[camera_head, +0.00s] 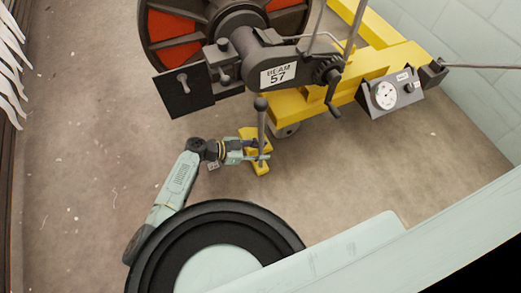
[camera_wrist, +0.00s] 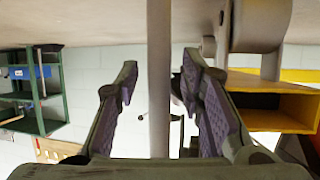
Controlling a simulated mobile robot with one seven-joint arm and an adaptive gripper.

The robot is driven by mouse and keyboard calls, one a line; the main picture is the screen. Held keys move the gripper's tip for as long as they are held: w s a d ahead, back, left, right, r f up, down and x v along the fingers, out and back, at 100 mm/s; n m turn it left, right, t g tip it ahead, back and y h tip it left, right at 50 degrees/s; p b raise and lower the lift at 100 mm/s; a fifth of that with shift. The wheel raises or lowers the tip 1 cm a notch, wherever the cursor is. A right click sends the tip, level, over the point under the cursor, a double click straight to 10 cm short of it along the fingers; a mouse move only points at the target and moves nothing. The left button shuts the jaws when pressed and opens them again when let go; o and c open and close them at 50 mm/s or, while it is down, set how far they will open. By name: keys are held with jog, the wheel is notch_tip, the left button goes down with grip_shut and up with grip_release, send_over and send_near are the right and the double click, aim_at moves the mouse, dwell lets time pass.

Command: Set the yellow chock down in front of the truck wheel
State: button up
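The yellow chock (camera_head: 260,168) sits on or close to the floor in the head view, partly hidden by my gripper. A grey upright handle with a dark ball knob (camera_head: 261,104) rises at it. The handle also shows in the wrist view (camera_wrist: 159,80). My gripper (camera_head: 262,152) is at the handle. In the wrist view its purple-padded fingers (camera_wrist: 159,85) are spread either side of the handle, with gaps on both sides. The truck wheel (camera_head: 285,130) is just right of and beyond the chock, under the yellow truck frame (camera_head: 350,88).
The large beam with red panels (camera_head: 172,38) and its crank stand above the wheel. A dark plate (camera_head: 183,89) juts out at left. A gauge box (camera_head: 389,92) is at right. Floor (camera_head: 90,130) is clear at left. The wrist view shows green shelving (camera_wrist: 30,90).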

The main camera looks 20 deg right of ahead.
jog(key=p+v, duration=0.2)
jog(key=v, duration=1)
jog(key=shift+r, duration=0.15)
jog(key=shift+s, duration=0.1)
dwell(1.0)
